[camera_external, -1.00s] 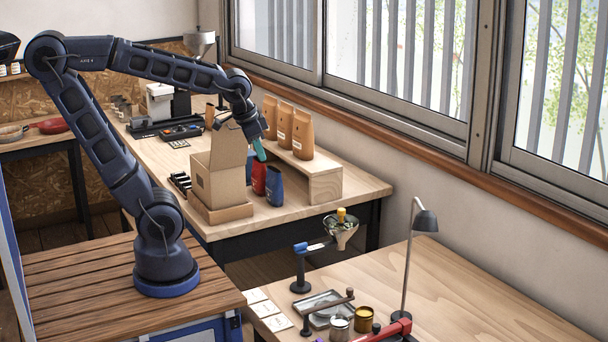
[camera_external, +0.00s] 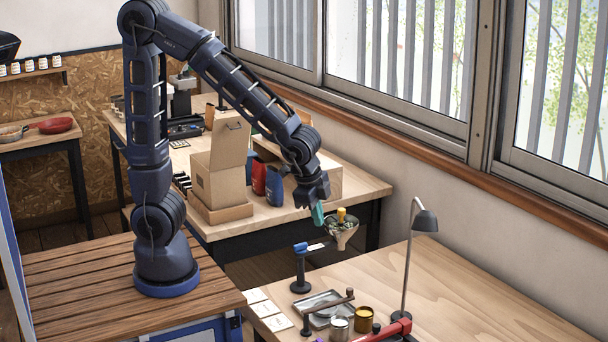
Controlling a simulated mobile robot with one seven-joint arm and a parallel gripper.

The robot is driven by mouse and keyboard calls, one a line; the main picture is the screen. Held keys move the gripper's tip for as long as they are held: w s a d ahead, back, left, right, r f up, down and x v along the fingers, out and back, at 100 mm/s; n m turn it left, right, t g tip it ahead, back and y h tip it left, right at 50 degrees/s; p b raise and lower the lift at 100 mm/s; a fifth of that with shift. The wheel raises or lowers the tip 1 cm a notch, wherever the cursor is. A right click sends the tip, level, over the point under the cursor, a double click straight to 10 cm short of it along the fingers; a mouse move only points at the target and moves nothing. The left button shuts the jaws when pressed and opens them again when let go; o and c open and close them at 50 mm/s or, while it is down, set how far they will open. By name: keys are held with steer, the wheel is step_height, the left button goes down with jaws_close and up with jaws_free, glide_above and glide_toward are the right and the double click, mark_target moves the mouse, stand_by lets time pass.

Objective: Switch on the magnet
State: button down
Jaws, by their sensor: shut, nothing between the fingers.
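A small black stand (camera_external: 300,272) with a blue-ended head (camera_external: 301,247) stands at the left of the near wooden table. A light flat arm reaches right from it to a metal funnel (camera_external: 342,236) with dark contents. A yellow-orange knob (camera_external: 341,214) rises from the funnel. Which part is the magnet or its switch, I cannot tell. My gripper (camera_external: 318,214), with teal fingertips, points down, shut and empty. In the picture it is just left of the knob and above the blue head; I cannot tell whether it touches the funnel.
On the near table are a metal tray (camera_external: 318,304), tins (camera_external: 364,318), a red tool (camera_external: 390,331) and a desk lamp (camera_external: 425,221). The back table holds an open cardboard box (camera_external: 222,180) and red and blue bags (camera_external: 275,186). The near table's right side is clear.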

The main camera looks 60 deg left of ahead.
steer(key=s+d+f+m, duration=0.3)
steer(key=d+f, duration=0.3)
steer(key=d, duration=0.2)
steer(key=s+d+f+m, duration=0.3)
steer(key=s+d+f, duration=0.3)
steer(key=d, duration=0.3)
steer(key=shift+s+f+g, duration=0.25)
steer(key=shift+f+g, duration=0.15)
steer(key=shift+f, duration=0.25)
steer(key=shift+f, duration=0.1)
steer(key=f, duration=0.3)
steer(key=w+f, duration=0.1)
steer(key=f, duration=0.3)
steer(key=w+f, duration=0.1)
steer(key=f, duration=0.3)
steer(key=shift+f, duration=0.25)
steer(key=shift+w+f, duration=0.25)
steer(key=shift+f, duration=0.8)
